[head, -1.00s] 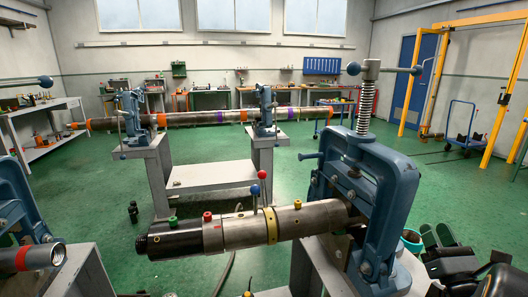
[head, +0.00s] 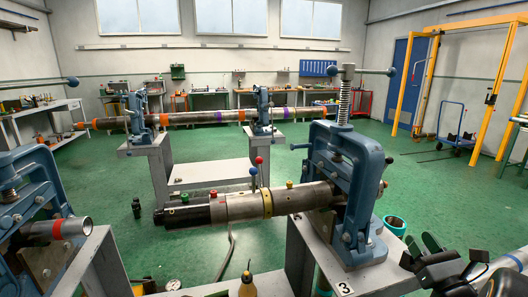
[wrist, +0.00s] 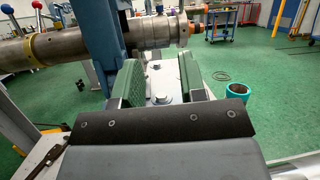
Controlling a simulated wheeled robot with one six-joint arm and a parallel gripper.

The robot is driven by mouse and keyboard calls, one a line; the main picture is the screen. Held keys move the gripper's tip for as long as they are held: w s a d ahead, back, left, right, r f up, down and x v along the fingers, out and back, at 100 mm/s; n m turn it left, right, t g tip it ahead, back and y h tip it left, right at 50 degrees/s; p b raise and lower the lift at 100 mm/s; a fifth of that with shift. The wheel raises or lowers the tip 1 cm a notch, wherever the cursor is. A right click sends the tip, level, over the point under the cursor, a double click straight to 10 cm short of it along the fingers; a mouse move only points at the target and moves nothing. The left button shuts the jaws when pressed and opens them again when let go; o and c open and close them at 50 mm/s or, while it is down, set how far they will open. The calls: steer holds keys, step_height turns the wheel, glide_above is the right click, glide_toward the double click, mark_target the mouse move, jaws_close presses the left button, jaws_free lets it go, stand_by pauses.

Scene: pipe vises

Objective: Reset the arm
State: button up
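My gripper (wrist: 161,82) shows in the wrist view with two green-padded fingers standing apart and nothing held between them. In the head view, my dark gripper (head: 436,262) is at the lower right, to the right of the near blue vise (head: 372,190) and apart from it. That vise stands upright on a grey stand and holds a steel pipe tool (head: 235,205) with a black end, a yellow ring and coloured knobs. In the wrist view the pipe (wrist: 40,48) lies beyond the fingers, partly hidden by the blue vise frame (wrist: 100,40).
Another blue vise (head: 30,195) holds a red-banded pipe at the left. A long pipe (head: 200,117) rests in two vises behind. A teal ring-shaped container (head: 395,224) is on the floor beside the near stand, marked 3 (head: 345,289). Green floor to the right is open.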

steer(key=s+a+f+n+g+y+p, duration=0.3)
steer(key=a+n+g, duration=0.5)
steer(key=n, duration=0.1)
steer(key=s+a+f+n+g+y+p, duration=0.2)
steer(key=s+a+f+n+g+p, duration=0.1)
steer(key=a+n+g, duration=0.55)
steer(key=s+a+r+n+h+p, duration=0.2)
steer(key=a+r+n+h+p, duration=0.1)
steer(key=r+n+p, duration=0.3)
steer(key=s+a+r+n+g+h+p, duration=0.1)
steer(key=s+a+r+n+h+p, duration=0.2)
steer(key=r+n+p, duration=0.4)
step_height(320, 180, up, 3)
steer(key=n+h, duration=0.1)
steer(key=n, duration=0.2)
steer(key=shift+h, duration=0.3)
steer(key=shift+g, duration=0.25)
